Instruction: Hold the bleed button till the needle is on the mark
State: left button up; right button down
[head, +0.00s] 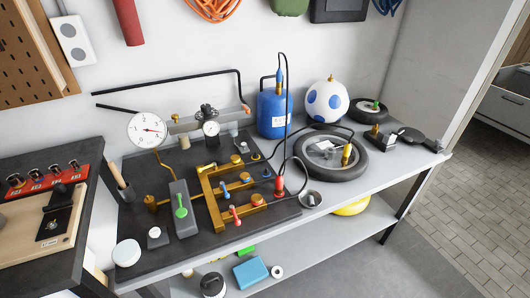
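A large white round gauge (147,130) with a red needle stands at the back left of the bench; its needle points right, and the mark is too small to make out. A small grey block with a round white top (155,237) sits at the front left of the black mat. A grey box with a green lever (181,209) stands beside it. I cannot tell which part is the bleed button. Neither of my grippers is in view.
Brass pipework (215,203) with red and blue levers fills the middle of the mat. A blue cylinder (272,113), a white-and-blue ball (326,101) and a black tire (343,171) stand to the right.

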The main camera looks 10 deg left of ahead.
aim_at(155, 233)
jog(key=j+u, duration=0.1)
jog(key=u, duration=1)
jog(key=k+j, duration=0.05)
